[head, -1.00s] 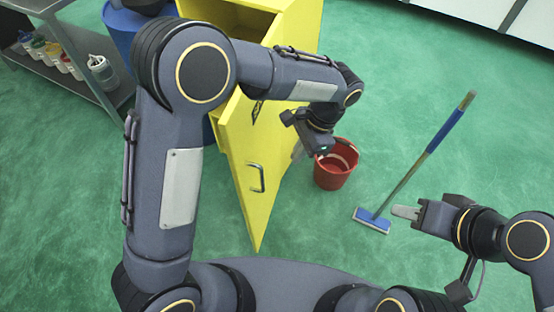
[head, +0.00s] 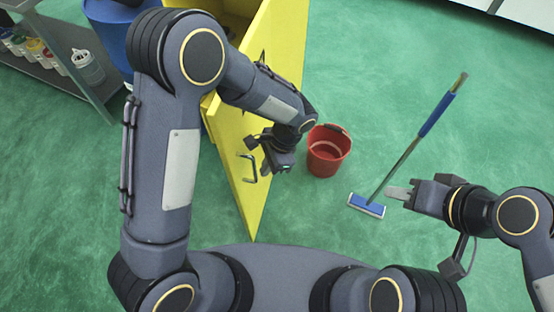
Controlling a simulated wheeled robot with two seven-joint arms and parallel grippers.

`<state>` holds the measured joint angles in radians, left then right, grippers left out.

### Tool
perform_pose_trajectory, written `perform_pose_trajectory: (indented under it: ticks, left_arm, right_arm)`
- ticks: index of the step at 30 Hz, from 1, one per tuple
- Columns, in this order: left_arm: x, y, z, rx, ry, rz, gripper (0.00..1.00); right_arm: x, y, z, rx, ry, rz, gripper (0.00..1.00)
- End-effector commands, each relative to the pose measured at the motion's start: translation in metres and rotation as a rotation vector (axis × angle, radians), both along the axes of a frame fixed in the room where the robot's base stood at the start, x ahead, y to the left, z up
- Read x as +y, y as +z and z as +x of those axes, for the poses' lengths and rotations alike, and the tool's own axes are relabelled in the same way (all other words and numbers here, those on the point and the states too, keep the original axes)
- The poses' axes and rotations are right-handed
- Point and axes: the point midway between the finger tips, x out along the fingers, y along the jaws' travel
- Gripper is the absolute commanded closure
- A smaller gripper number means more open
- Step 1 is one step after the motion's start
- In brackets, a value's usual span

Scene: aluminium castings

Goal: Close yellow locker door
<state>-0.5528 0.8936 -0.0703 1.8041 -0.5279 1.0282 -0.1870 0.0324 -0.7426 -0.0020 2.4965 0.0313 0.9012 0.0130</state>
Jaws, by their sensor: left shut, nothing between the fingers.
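The yellow locker (head: 288,40) stands at the top centre, its interior partly visible behind my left arm. Its yellow door (head: 243,200) stands open and swung out towards me, with a metal bar handle (head: 248,168) on it. My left gripper (head: 274,170) is shut and empty. In the picture it overlaps the right part of the door, just right of the handle. I cannot tell whether it touches the door. My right gripper (head: 396,193) is at the right, away from the locker, over the floor near the mop head; its finger gap cannot be made out.
A red bucket (head: 328,152) stands on the green floor right of the door. A blue-headed mop (head: 367,205) is right of it, handle slanting up. A blue barrel (head: 108,35) and a grey shelf (head: 95,88) with several containers are at the upper left. Floor beyond the bucket is clear.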

Motion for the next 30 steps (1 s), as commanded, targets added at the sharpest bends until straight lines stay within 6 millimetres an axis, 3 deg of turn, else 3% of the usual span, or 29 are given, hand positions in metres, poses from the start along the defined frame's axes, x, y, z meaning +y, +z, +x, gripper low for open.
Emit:
perform_pose_trajectory:
  ticks: [14,19,23,30]
  left_arm:
    - [0.005,0.0,-0.002,0.001,-0.003,0.0,1.0]
    - [0.016,0.0,-0.003,0.0,-0.03,0.0,1.0]
    - [0.036,0.0,-0.003,0.001,-0.086,0.001,1.0]
    - [0.098,0.0,0.003,0.001,-0.263,0.001,1.0]
  right_arm:
    - [0.0,0.0,0.0,0.0,0.0,0.0,0.64]
    - [0.0,0.0,0.0,0.0,0.0,0.0,0.64]
    - [0.0,-0.001,0.0,0.0,0.0,0.0,0.64]
    - [0.0,-0.003,0.0,0.0,0.0,0.0,0.64]
